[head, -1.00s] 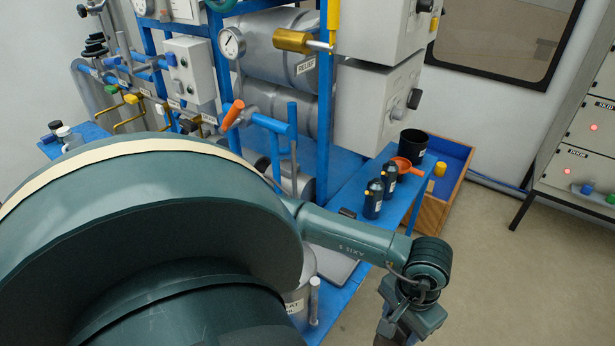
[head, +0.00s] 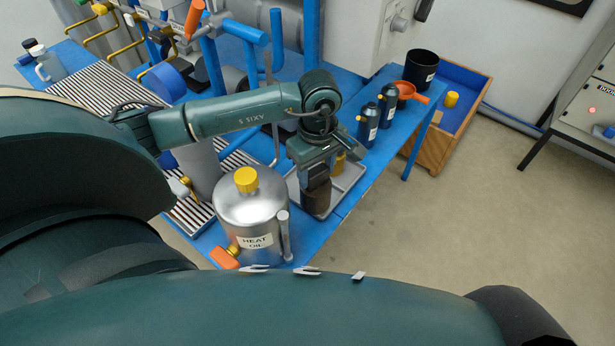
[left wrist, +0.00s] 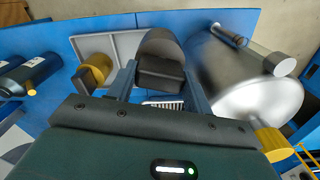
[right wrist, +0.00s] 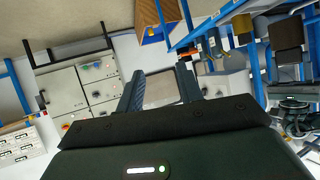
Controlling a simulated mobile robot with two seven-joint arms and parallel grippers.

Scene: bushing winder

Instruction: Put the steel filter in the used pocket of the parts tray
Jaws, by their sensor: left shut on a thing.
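My left gripper (head: 318,160) points down over the parts tray and is shut on a dark brown-grey cylinder (head: 316,196), which I take to be the steel filter. The filter also shows between the fingers in the left wrist view (left wrist: 160,46). The grey parts tray (head: 351,181) lies on the blue bench; the filter is over its near part, and I cannot tell whether it touches the floor. A brass-coloured cylinder (left wrist: 97,69) sits in the tray beside it. The pocket labels are hidden. My right gripper (right wrist: 160,90) is open and empty, away from the bench.
A steel heat oil can (head: 250,215) with a yellow cap stands close left of the tray. Two dark bottles (head: 368,126), an orange funnel (head: 408,90) and a black cup (head: 422,66) stand behind, to the right. A wooden crate (head: 432,165) is on the floor beyond.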

